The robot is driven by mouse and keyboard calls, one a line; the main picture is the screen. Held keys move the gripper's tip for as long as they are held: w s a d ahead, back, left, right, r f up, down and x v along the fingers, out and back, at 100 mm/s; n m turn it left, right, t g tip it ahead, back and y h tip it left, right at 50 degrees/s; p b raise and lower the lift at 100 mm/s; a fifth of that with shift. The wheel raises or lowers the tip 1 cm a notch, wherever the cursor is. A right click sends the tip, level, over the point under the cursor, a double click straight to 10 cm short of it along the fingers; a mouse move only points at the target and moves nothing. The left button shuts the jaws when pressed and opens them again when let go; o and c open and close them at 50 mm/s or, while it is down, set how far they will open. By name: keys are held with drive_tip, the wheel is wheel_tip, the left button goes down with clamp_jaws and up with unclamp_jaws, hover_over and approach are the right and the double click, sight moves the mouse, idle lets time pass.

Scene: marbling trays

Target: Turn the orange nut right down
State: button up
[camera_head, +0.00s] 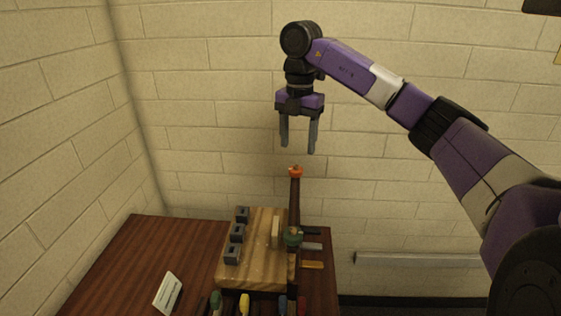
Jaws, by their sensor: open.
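The orange nut (295,172) is small and sits at the top of a dark upright post (294,205) that rises beside the wooden board. Its thread and exact seating are too small to make out. My gripper (298,149) hangs above the nut, pointing down. Its two grey fingers are apart with nothing between them. The fingertips are a little higher than the nut in the picture, and I see no contact.
A wooden board (260,268) on the dark table (125,255) bears several grey blocks (237,232). A green knob (292,237) is below the nut. Coloured handles fill the front. The table's left part is clear.

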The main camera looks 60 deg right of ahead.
sight(296, 171)
drive_tip(key=shift+w+f, duration=0.1)
drive_tip(key=shift+f, duration=0.1)
wheel_tip(296, 171, down, 7)
drive_tip(key=shift+f+p, duration=0.2)
drive_tip(key=shift+p, duration=0.75)
drive_tip(key=shift+c, duration=0.5)
